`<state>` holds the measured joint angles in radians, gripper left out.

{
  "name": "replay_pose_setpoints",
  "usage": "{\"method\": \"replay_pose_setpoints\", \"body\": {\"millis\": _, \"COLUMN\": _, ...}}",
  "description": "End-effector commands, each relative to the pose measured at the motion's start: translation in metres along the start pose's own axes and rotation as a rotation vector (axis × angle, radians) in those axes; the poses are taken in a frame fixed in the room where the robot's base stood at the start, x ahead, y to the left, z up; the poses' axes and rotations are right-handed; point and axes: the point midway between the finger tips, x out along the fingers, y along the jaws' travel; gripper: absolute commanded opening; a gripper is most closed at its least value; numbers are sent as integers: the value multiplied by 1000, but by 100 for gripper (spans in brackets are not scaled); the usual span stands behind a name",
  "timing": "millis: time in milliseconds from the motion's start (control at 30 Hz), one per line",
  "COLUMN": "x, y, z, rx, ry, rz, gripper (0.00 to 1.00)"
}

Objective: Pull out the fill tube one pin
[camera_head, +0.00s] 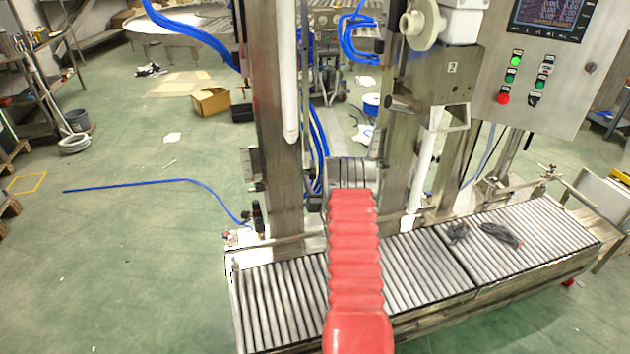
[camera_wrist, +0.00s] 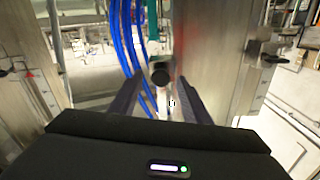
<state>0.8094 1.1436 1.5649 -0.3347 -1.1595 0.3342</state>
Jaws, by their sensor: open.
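My gripper (camera_wrist: 160,80) is open in the wrist view, its two dark fingers apart and pointing forward. A dark round end (camera_wrist: 160,74), perhaps the pin, shows in line with the gap between the fingertips. I cannot tell whether it is between them or just beyond. In the head view a white fill tube (camera_head: 290,75) hangs along the left steel column (camera_head: 278,140). A second white tube (camera_head: 424,160) hangs under the head marked 2 at the right. My red sleeved arm reaches up the middle and hides the gripper and any pin there.
Steel columns stand close on both sides of my gripper. Blue hoses (camera_wrist: 125,40) hang just behind in the wrist view. A roller conveyor (camera_head: 400,275) crosses below, with dark items (camera_head: 500,234) on its right part. A control panel (camera_head: 535,75) stands at the right. The left floor is mostly open.

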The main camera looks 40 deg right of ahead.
Motion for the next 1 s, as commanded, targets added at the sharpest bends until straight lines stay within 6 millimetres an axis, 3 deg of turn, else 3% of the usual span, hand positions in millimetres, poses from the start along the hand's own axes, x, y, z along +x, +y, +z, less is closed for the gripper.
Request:
{"method": "replay_pose_setpoints", "body": {"millis": 200, "x": 14, "y": 0, "z": 0, "rx": 1, "ry": 0, "rz": 0, "gripper": 43}}
{"method": "replay_pose_setpoints", "body": {"millis": 500, "x": 15, "y": 0, "z": 0, "rx": 1, "ry": -1, "rz": 0, "gripper": 43}}
{"method": "replay_pose_setpoints", "body": {"millis": 1000, "x": 15, "y": 0, "z": 0, "rx": 1, "ry": 0, "rz": 0, "gripper": 9}}
